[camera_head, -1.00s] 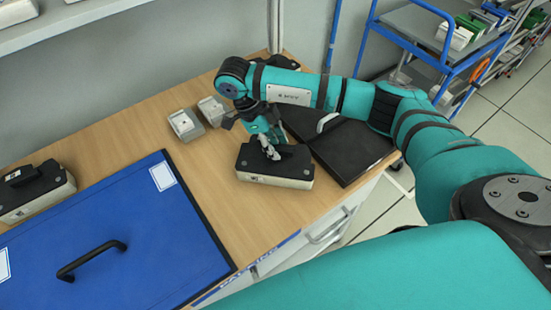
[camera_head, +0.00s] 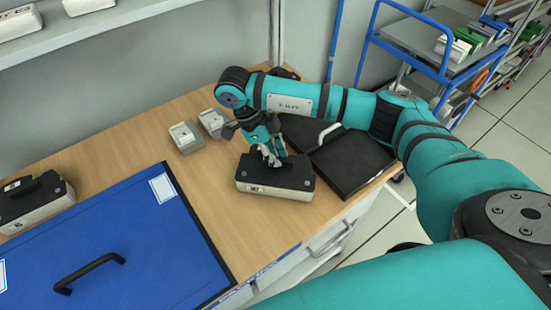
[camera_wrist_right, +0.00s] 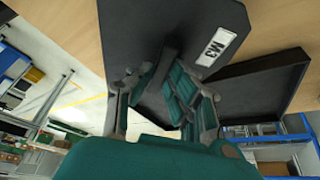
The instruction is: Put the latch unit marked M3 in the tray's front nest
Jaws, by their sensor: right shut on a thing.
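The latch unit marked M3 (camera_head: 262,189) has a black top and a pale lower body. It sits on the wooden bench, apart from the black case on its right. In the right wrist view the M3 label (camera_wrist_right: 216,46) shows on its black face. My right gripper (camera_head: 270,156) is over the unit and shut on its raised black grip (camera_wrist_right: 165,65). The fingers hide part of the grip. I cannot tell whether the unit bears fully on the bench. No open tray with nests is clearly visible. My left gripper is not in view.
A blue panel (camera_head: 130,235) with a black handle covers the bench's front left. Another black-topped unit (camera_head: 35,200) stands at far left. Two small grey blocks (camera_head: 186,137) lie behind. A flat black case (camera_head: 350,155) with a white handle is right of the unit. A blue trolley (camera_head: 425,50) stands beyond.

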